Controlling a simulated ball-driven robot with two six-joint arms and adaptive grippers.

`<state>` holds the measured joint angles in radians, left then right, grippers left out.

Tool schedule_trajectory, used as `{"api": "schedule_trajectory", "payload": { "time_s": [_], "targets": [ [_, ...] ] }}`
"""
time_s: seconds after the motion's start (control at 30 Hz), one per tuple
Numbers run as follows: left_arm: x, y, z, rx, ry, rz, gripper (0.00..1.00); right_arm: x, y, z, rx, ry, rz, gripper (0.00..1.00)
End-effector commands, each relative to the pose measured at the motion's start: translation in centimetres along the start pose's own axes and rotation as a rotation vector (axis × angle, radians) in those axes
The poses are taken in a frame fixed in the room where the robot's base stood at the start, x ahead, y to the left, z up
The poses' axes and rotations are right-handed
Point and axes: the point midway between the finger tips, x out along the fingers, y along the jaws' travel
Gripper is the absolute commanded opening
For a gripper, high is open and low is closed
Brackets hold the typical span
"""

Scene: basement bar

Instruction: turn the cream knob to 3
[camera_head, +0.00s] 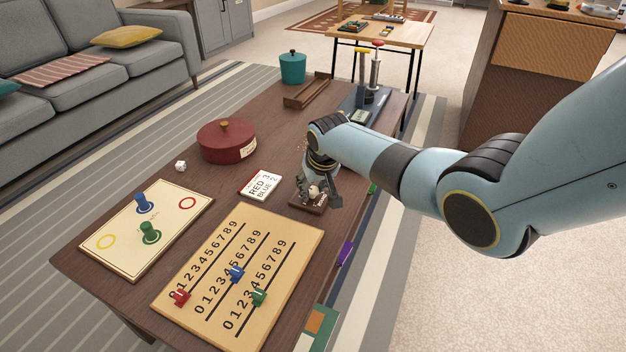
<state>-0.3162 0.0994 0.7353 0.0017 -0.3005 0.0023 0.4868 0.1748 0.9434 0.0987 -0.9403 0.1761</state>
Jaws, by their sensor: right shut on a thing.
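The cream knob (314,190) sits on a small dark brown wooden base (309,207) near the right edge of the table. My right gripper (318,192) comes down over the base from above, with its fingers shut on the cream knob. The fingers hide part of the knob. Any numbers or pointer on the base are too small or covered, so I cannot tell the setting. My left gripper is out of view.
On the brown table (228,195), a number board (290,225) with red, blue and green sliders lies in front. A white card (261,186) lies left of the knob base. A red round box (226,147) and a peg board (165,235) stand farther left.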

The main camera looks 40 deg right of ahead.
Motion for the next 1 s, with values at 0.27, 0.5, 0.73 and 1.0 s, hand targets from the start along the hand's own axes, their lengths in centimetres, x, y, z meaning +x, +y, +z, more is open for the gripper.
{"api": "schedule_trajectory", "payload": {
  "time_s": [0.27,0.5,0.73,1.0],
  "targets": [
    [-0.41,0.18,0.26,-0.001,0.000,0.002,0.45,0.08,0.30,0.05,-0.232,-0.003,-0.097,0.00],
    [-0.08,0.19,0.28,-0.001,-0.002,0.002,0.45,0.20,0.40,0.05,-0.399,-0.003,-0.166,0.00],
    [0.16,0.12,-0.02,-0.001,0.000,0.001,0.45,0.22,0.49,0.07,-0.502,-0.004,-0.208,0.00],
    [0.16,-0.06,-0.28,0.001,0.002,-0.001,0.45,0.18,0.46,0.02,-0.551,-0.004,-0.229,0.00]
  ]
}}
